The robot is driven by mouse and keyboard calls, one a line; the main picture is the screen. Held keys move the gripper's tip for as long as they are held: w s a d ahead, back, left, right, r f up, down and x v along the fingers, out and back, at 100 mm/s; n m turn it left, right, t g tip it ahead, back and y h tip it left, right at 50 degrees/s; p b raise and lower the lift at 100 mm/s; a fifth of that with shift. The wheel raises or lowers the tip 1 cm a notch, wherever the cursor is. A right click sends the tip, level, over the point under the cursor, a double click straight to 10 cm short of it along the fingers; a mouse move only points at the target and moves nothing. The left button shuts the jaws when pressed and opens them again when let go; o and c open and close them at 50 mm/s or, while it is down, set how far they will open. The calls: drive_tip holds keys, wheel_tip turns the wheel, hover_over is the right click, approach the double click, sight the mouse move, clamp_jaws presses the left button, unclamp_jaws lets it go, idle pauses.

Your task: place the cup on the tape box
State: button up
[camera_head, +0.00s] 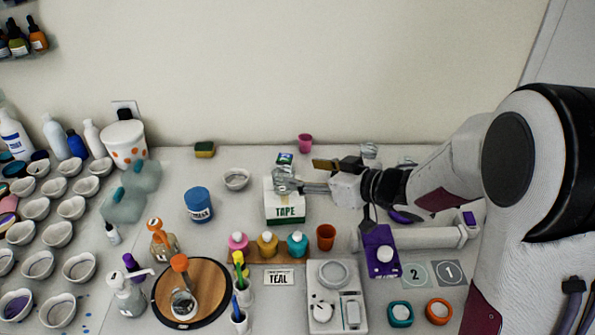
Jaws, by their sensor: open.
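The jaws are open. The picture is too small to tell whether a finger still touches the cup. Part of the box top is hidden behind the cup and fingers.
A pink cup (305,142) stands behind, by the wall. A blue-lidded jar (199,204) and a small bowl (236,179) are to the left. A scale (335,300) sits in front.

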drive_tip(key=shift+v, duration=2.3)
drive_tip(key=shift+w, duration=0.1)
drive_tip(key=s+d+r+m+t+h, duration=0.1)
drive_tip(key=s+d+r+m+h, duration=0.3)
drive_tip(key=d, duration=0.3)
drive_tip(key=s+d+r+m+t+h, duration=0.2)
drive_tip(key=d+r+h, duration=0.2)
drive_tip(key=d+h, duration=0.3)
drive_tip(key=s+a+f+m+g, duration=0.1)
drive_tip(key=s+f+g, duration=0.1)
drive_tip(key=s, duration=1)
drive_tip(key=s+a+f+m+g+y, duration=0.1)
drive_tip(key=s+a+f+g, duration=0.1)
drive_tip(key=s, duration=1.1)
drive_tip(key=f+g, duration=0.1)
drive_tip(key=g, duration=0.1)
drive_tip(key=shift+a+f+m+g+y, duration=0.2)
drive_tip(key=shift+m+g+y, duration=0.1)
drive_tip(key=shift+m+g, duration=0.1)
